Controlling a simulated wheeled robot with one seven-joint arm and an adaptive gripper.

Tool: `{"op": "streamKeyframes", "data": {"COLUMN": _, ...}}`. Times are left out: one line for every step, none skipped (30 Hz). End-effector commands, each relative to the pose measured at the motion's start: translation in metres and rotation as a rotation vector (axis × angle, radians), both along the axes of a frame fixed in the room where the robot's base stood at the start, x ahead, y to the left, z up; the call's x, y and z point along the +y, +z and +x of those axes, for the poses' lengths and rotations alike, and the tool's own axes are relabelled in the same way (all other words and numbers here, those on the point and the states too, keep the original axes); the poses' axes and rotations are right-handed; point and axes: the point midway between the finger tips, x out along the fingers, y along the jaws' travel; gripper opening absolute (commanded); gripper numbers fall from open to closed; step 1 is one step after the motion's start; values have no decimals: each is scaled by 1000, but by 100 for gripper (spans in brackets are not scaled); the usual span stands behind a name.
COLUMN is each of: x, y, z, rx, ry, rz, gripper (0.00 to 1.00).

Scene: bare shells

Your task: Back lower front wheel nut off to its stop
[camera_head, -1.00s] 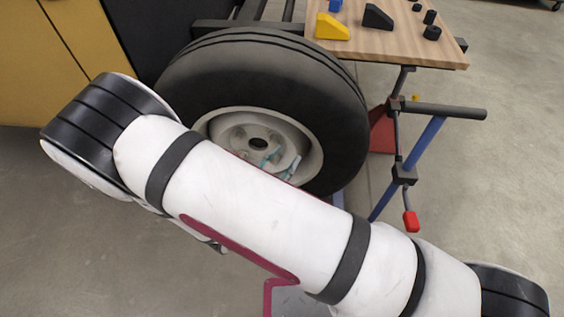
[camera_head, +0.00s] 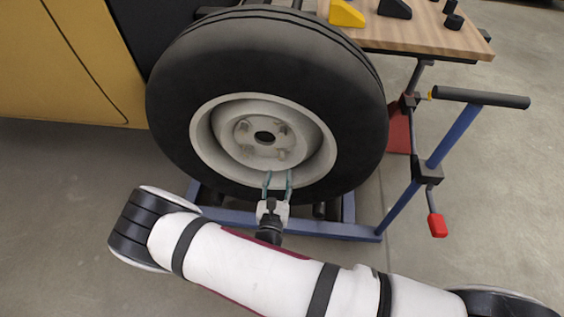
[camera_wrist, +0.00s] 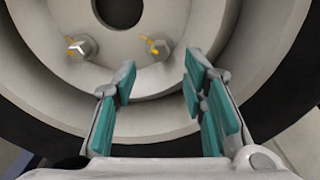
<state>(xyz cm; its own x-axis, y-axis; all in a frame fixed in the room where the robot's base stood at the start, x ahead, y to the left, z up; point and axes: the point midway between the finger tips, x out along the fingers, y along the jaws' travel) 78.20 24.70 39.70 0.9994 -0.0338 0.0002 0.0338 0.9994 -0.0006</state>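The wheel's pale rim (camera_head: 318,165) faces me, with a round hub hole and several nuts around it. In the wrist view two lower nuts show: a left nut (camera_wrist: 82,47) with a white and a yellow mark, and a right nut (camera_wrist: 158,48) with a yellow mark. I cannot tell for sure which one is the front one. My gripper (camera_head: 278,175) is open and empty, pointing up at the lower rim. In the wrist view its teal-padded fingers (camera_wrist: 159,68) stand apart, with the right nut beyond the gap between their tips. Neither finger visibly touches a nut.
The black tyre (camera_head: 185,110) surrounds the rim. A blue frame (camera_head: 330,230) is under the wheel, with a blue post and dark handle (camera_head: 480,97) on the right. A wooden bench (camera_head: 425,35) with blocks stands behind. A yellow panel (camera_head: 70,70) is at left.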

Motion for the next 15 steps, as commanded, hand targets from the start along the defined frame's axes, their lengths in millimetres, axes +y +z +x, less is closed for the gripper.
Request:
{"op": "streamKeyframes", "data": {"x": -1, "y": -2, "z": 10, "rx": -1, "ry": -3, "rz": 2, "gripper": 39}}
{"op": "streamKeyframes", "data": {"x": -1, "y": -2, "z": 16, "rx": -1, "ry": -3, "rz": 2, "gripper": 39}}
{"op": "streamKeyframes", "data": {"x": -2, "y": -2, "z": 24, "rx": -2, "ry": -3, "rz": 2, "gripper": 39}}
{"op": "streamKeyframes", "data": {"x": -1, "y": -2, "z": 29, "rx": -1, "ry": -3, "rz": 2, "gripper": 39}}
{"op": "streamKeyframes", "data": {"x": -2, "y": -2, "z": 35, "rx": 0, "ry": -3, "rz": 2, "gripper": 39}}
{"op": "streamKeyframes", "data": {"x": -2, "y": -2, "z": 42, "rx": -1, "ry": -4, "rz": 2, "gripper": 39}}
{"op": "streamKeyframes", "data": {"x": -2, "y": -1, "z": 46, "rx": -1, "ry": -3, "rz": 1, "gripper": 39}}
{"op": "streamKeyframes", "data": {"x": -2, "y": -1, "z": 50, "rx": -1, "ry": -3, "rz": 1, "gripper": 39}}
{"op": "streamKeyframes", "data": {"x": -2, "y": -2, "z": 56, "rx": 0, "ry": -3, "rz": 1, "gripper": 39}}
{"op": "streamKeyframes", "data": {"x": -3, "y": -2, "z": 59, "rx": 0, "ry": -3, "rz": 1, "gripper": 39}}
{"op": "streamKeyframes", "data": {"x": -3, "y": -1, "z": 62, "rx": 0, "ry": -3, "rz": 1, "gripper": 39}}
{"op": "streamKeyframes", "data": {"x": -3, "y": -1, "z": 66, "rx": 0, "ry": -2, "rz": 0, "gripper": 39}}
{"op": "streamKeyframes", "data": {"x": -3, "y": -1, "z": 68, "rx": 0, "ry": -2, "rz": 0, "gripper": 39}}
{"op": "streamKeyframes", "data": {"x": -3, "y": -1, "z": 69, "rx": 1, "ry": -2, "rz": 0, "gripper": 39}}
{"op": "streamKeyframes", "data": {"x": -3, "y": -1, "z": 71, "rx": 1, "ry": -2, "rz": -1, "gripper": 39}}
